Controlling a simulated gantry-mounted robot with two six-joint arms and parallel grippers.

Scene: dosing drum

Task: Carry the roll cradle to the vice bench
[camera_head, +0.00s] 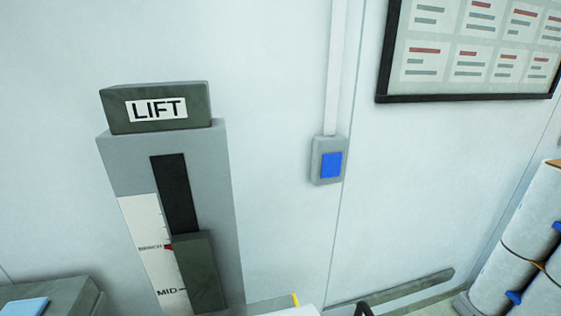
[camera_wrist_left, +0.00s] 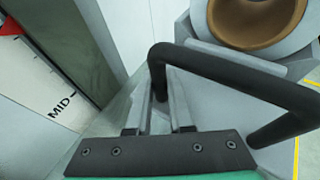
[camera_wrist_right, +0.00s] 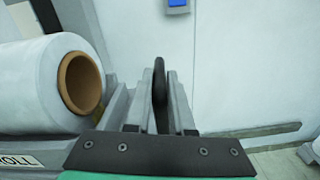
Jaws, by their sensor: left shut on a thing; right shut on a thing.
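The roll cradle is a grey body (camera_wrist_left: 225,75) with black handles, carrying a white roll (camera_wrist_right: 35,85) with a brown core (camera_wrist_left: 255,20). A label reading "ROLL" (camera_wrist_right: 22,161) is partly in the right wrist view. My left gripper (camera_wrist_left: 157,95) is shut on one black handle (camera_wrist_left: 235,72). My right gripper (camera_wrist_right: 159,85) is shut on another black handle (camera_wrist_right: 160,78), seen edge-on beside the roll. In the head view only a black curved piece (camera_head: 364,308), apparently a handle, shows at the bottom edge; both grippers are out of that view. The vice bench is not recognisable.
A grey LIFT post (camera_head: 215,180) with a slider and a scale marked MID stands before the white wall, close to the left gripper's side. A blue switch (camera_head: 331,165) and a notice board (camera_head: 470,50) hang on the wall. Strapped white rolls (camera_head: 525,235) stand at the right.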

